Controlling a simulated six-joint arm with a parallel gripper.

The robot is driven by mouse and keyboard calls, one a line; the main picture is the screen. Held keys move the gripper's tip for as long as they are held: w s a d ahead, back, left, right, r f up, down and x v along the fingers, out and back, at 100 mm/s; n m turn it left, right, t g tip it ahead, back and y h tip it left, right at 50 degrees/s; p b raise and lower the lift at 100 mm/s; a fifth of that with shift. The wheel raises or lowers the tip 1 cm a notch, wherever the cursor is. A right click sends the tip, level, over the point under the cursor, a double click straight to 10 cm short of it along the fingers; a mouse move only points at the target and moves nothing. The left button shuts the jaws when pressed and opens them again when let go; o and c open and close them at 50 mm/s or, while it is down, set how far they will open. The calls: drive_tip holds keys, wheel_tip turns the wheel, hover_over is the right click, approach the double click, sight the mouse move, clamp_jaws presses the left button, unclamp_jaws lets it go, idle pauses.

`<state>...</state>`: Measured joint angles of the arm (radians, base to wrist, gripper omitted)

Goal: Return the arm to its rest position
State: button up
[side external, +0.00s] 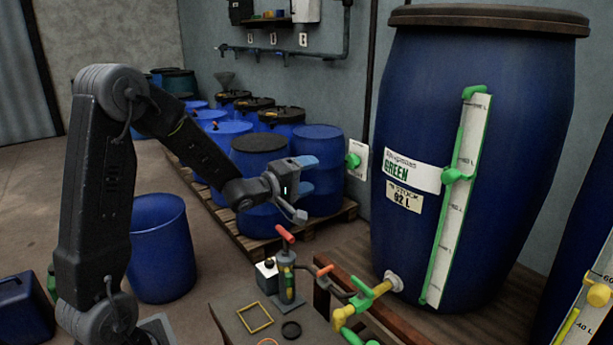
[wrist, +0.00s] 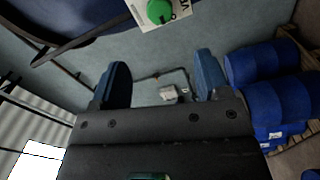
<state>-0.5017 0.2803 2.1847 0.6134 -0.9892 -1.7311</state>
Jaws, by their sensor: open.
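My gripper (side external: 306,188) is at the end of my arm in the side external view, raised above the bench and left of the large blue vat. Its two fingers are apart with nothing between them. In the wrist view my gripper (wrist: 162,82) shows two blue fingertips spread wide, with the wall behind them. My arm stands up at the left, bends at the elbow and slopes down to the right.
The large blue vat (side external: 465,130) labelled green has a green-framed level gauge. A hand pump (side external: 287,275) with a red handle stands on the bench (side external: 230,310) below my gripper. Blue drums (side external: 320,150) stand on a pallet behind. An open blue barrel (side external: 162,260) stands left.

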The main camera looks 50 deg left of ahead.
drive_tip(key=s+d+r+m+g, duration=0.1)
drive_tip(key=s+d+m+g, duration=0.5)
drive_tip(key=s, duration=0.7)
drive_tip(key=s+d+r+m+g, duration=0.1)
drive_tip(key=s+d+m+g, duration=0.5)
drive_tip(key=s+d+m, duration=0.3)
drive_tip(key=s+d, duration=0.1)
drive_tip(key=s, duration=0.3)
drive_tip(key=shift+s+d+m, duration=0.25)
drive_tip(key=shift+d+m, duration=0.05)
